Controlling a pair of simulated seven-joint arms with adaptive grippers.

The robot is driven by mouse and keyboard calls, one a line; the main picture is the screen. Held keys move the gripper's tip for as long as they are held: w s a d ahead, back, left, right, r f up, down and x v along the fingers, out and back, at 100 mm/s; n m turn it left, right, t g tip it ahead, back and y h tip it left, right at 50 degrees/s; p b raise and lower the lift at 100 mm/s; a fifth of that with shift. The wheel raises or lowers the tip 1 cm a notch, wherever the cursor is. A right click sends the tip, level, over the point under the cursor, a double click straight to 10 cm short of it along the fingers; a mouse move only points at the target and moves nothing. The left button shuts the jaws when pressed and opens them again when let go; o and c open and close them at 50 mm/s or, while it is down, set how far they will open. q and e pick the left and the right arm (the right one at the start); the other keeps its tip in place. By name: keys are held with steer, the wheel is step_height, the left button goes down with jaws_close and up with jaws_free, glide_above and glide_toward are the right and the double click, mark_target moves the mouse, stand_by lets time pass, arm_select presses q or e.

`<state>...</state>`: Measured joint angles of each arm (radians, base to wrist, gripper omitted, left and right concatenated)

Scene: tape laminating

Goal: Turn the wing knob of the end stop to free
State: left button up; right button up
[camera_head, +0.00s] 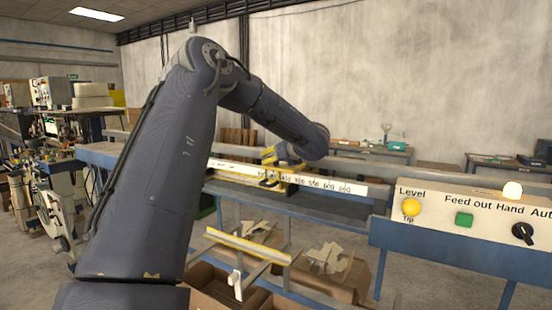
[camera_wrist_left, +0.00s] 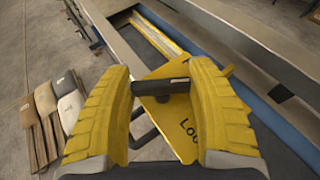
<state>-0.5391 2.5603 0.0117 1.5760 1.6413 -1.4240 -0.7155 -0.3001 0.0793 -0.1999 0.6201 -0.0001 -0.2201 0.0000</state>
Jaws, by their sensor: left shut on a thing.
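The end stop is a yellow plate (camera_wrist_left: 178,118) with dark lettering beginning "Lo", the rest covered by my right-hand finger. Its wing knob (camera_wrist_left: 165,87) is a dark bar lying crosswise in the left wrist view. My left gripper (camera_wrist_left: 160,74) has its two yellow ribbed fingers on either end of this bar and is shut on it. In the head view my left gripper (camera_head: 268,168) is at the white scale rail (camera_head: 335,185), where the end stop (camera_head: 293,178) shows small and partly covered. My right gripper is in neither view.
A control panel (camera_head: 470,213) with a yellow button, a green button and a black selector stands at the right. Cardboard boxes (camera_head: 330,277) with scraps lie below the rail. Boards and sacks (camera_wrist_left: 50,120) lie on the floor.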

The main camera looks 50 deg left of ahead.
arm_select(q)
steer(key=n+g, duration=0.3)
steer(key=g, duration=0.1)
steer(key=shift+n, duration=0.3)
steer(key=shift+n+g, duration=1.2)
steer(key=shift+g, duration=0.3)
steer(key=shift+n+g, duration=0.3)
steer(key=shift+n, duration=0.1)
steer(key=o, duration=1.2)
steer(key=shift+v, duration=3.75)
steer(key=shift+a+r, duration=0.1)
steer(key=shift+r, duration=0.05)
